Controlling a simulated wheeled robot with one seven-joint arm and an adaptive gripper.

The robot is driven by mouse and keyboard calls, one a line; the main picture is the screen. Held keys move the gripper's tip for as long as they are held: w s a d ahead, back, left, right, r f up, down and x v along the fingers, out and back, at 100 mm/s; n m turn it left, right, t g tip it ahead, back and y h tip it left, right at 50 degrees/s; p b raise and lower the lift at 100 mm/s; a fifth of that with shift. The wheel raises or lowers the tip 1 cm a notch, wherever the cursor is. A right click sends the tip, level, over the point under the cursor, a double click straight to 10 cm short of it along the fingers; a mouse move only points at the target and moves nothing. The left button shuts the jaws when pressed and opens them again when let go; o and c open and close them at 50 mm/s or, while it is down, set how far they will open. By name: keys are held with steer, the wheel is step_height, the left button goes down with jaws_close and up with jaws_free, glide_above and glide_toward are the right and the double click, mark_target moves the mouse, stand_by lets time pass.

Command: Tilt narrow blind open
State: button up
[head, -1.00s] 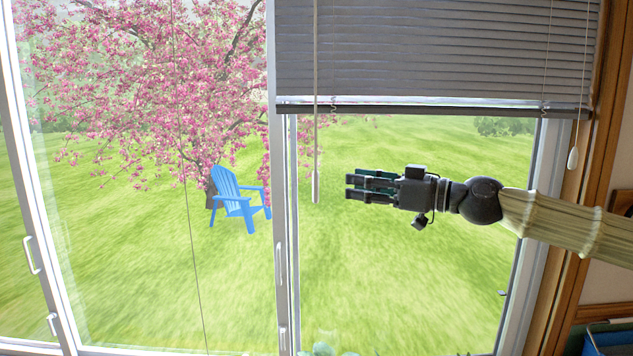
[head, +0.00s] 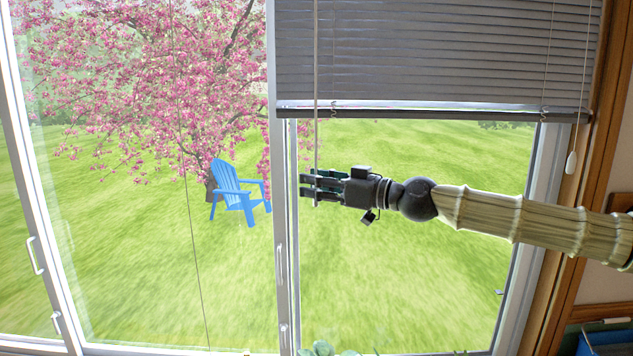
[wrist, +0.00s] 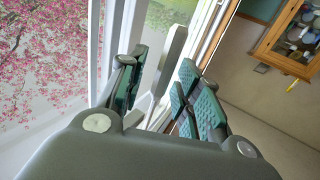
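The narrow blind (head: 435,55) is grey and covers the top of the right window pane, its slats lying nearly flat against each other. Its pale tilt wand (head: 316,140) hangs straight down at the blind's left side. My gripper (head: 306,185) is level with the lower end of the wand, with its fingers on either side of it. In the wrist view the wand (wrist: 173,52) stands between the two green-padded fingers, with gaps to both pads. My gripper (wrist: 160,66) is open there.
A pull cord with a white tassel (head: 571,162) hangs at the blind's right side. The window mullion (head: 281,200) with handles stands just left of the wand. The wooden frame (head: 583,180) is at right. A glass-fronted cabinet (wrist: 291,40) shows in the wrist view.

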jaws_close()
